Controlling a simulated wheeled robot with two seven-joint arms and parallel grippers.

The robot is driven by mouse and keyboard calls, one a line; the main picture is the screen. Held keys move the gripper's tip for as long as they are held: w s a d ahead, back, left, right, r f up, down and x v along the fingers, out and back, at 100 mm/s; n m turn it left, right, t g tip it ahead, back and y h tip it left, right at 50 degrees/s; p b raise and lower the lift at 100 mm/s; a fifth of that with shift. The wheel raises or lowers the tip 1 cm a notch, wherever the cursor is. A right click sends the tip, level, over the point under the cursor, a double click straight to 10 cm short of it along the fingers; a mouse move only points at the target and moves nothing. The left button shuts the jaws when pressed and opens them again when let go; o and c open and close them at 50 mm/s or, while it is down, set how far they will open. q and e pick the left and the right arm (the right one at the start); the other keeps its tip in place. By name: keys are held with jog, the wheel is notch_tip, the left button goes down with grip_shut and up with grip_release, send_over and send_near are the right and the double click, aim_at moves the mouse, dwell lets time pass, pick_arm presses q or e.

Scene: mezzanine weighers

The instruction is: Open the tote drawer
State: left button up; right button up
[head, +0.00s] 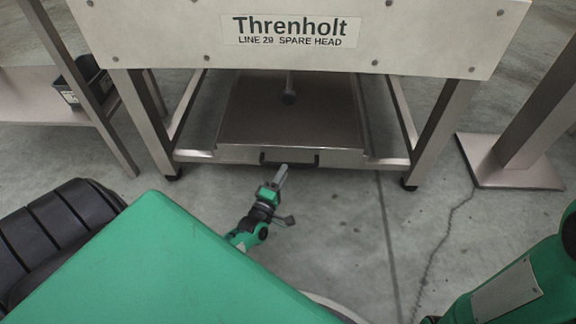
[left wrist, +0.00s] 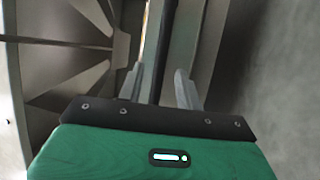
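The tote drawer (head: 235,152) sits low between the legs of the steel stand, under the Threnholt panel. Its front looks about in line with the stand's lower front rail. A black bar handle (head: 308,164) is on the drawer front. My left gripper (head: 282,172) is at the handle, close to its middle. In the left wrist view the gripper (left wrist: 158,86) has its fingers apart, with the dark handle bar (left wrist: 166,40) running between them. Gaps show on both sides of the bar. My right gripper is out of view; only part of my right arm shows.
The Threnholt panel (head: 300,55) overhangs the drawer. Stand legs (head: 150,130) rise on both sides. A side shelf (head: 40,110) with a black bin (head: 85,82) is at left, a post's base plate (head: 510,172) at right. The floor before the drawer is clear.

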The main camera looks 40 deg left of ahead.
pick_arm(q)
jog(key=shift+b+x, duration=0.7)
jog(key=shift+x, duration=1.55)
jog(key=shift+c, duration=0.3)
grip_shut()
